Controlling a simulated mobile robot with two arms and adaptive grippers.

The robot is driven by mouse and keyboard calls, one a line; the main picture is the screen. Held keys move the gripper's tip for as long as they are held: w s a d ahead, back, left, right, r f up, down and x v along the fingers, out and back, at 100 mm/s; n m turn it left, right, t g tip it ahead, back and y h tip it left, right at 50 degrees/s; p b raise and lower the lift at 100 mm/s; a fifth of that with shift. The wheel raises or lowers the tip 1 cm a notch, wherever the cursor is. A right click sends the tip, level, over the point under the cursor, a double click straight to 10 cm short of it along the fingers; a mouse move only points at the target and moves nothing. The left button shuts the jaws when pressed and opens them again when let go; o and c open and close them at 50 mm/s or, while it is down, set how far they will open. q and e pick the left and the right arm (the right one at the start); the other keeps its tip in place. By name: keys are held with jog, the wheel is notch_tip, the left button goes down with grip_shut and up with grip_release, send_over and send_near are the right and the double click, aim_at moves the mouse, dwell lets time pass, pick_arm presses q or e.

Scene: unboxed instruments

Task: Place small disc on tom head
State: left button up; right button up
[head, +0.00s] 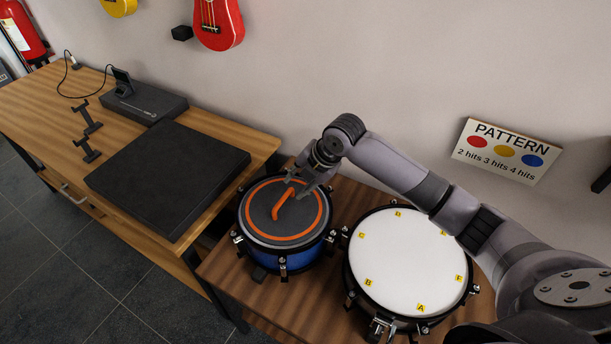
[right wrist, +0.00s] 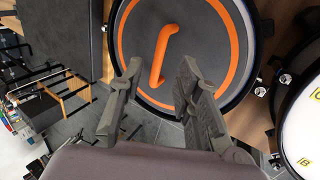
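A dark grey disc (head: 262,222) with an orange ring and an orange bar handle (head: 281,205) lies flat on top of a blue drum (head: 291,264). It also shows in the right wrist view (right wrist: 208,42), with its handle (right wrist: 160,58). My right gripper (head: 305,188) is above the disc, near the far end of the handle. In the right wrist view its fingers (right wrist: 157,75) are apart and empty, with the handle seen between and beyond them. Whether they touch the handle I cannot tell. The disc hides the blue drum's head. My left gripper is not in view.
A white-headed drum (head: 405,258) with yellow letter tags stands right of the blue drum, under my right arm. A wooden desk (head: 45,98) at left holds a black pad (head: 168,175) and box (head: 145,103). A PATTERN sign (head: 507,150) is on the wall.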

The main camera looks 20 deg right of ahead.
jog(key=v, duration=0.5)
jog(key=shift+s+r+b, duration=0.1)
jog(key=shift+r+b, duration=0.05)
jog(key=shift+b, duration=0.15)
